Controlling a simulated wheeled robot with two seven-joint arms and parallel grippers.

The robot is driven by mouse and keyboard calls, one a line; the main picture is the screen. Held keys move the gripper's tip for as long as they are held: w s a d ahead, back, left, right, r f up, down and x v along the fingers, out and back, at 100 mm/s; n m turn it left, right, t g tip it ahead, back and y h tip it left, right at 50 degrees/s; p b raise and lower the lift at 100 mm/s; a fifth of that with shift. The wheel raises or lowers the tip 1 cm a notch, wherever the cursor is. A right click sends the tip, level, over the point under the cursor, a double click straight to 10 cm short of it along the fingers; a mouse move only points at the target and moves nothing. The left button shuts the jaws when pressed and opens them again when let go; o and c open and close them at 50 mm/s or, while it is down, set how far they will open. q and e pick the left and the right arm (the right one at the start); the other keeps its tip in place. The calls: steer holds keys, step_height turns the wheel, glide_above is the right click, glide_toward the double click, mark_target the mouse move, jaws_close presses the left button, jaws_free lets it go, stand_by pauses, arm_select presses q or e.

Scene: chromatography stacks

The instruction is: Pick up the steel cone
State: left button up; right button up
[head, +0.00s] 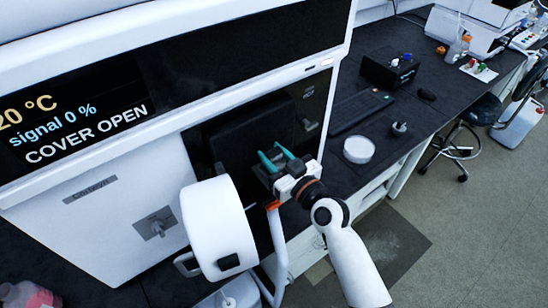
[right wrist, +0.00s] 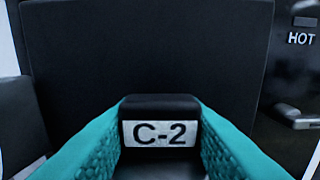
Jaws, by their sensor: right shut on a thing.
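My right gripper (head: 275,157) has teal fingers and is at the dark opening in the front of the white instrument. In the right wrist view the gripper (right wrist: 160,125) is shut on a black block labelled C-2 (right wrist: 160,105), one finger on each side. A dark panel stands behind the block. I cannot tell from the label what the block belongs to. A small grey piece with a raised tip (head: 400,128) stands on the dark bench to the right; it may be the steel cone, but it is too small to be sure. My left gripper is not in view.
The white instrument (head: 80,215) has a screen reading COVER OPEN. A rounded white housing (head: 215,225) is left of my right arm. A part marked HOT (right wrist: 300,38) is at the opening's right. A round white dish (head: 359,149) and a keyboard (head: 358,108) lie on the bench.

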step_height(320, 180, up, 18)
steer(key=shift+f+b, duration=0.1)
steer(key=shift+b, duration=0.25)
stand_by(0.9)
